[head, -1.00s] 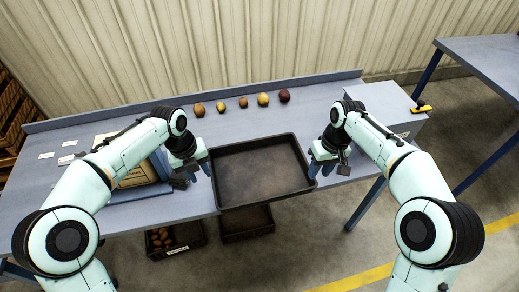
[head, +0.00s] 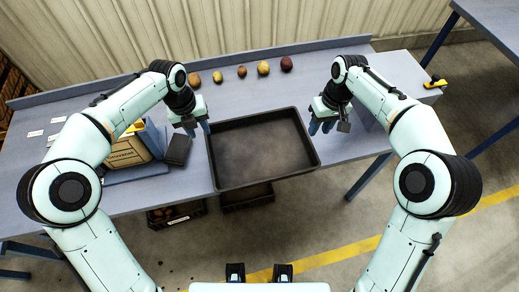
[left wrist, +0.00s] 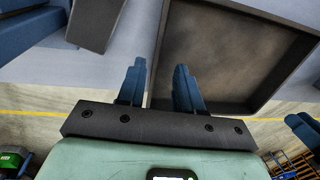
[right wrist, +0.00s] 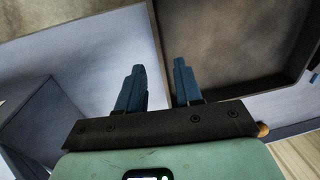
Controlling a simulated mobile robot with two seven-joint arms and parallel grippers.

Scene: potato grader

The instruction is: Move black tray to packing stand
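The black tray (head: 262,187) is a shallow, empty rectangle on the grey worktable, its front side by the table's front edge. My left gripper (head: 197,129) is at the tray's left side, fingers apart. In the left wrist view, the tray's left wall (left wrist: 160,50) runs up between the fingers' lines of sight, with a gap visible between them. My right gripper (head: 319,127) is at the tray's right side, also open. The tray's side wall (right wrist: 160,35) shows above its fingers in the right wrist view. Contact cannot be told. A second table (head: 500,45) stands upper right; whether it is the packing stand is unclear.
Several potatoes (head: 241,72) line the back of the worktable (head: 345,148). A labelled box (head: 127,155) and a small dark block (head: 177,150) stand left of the tray. A grey box (head: 400,68) with a yellow tool (head: 435,83) stands right. Crates sit underneath.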

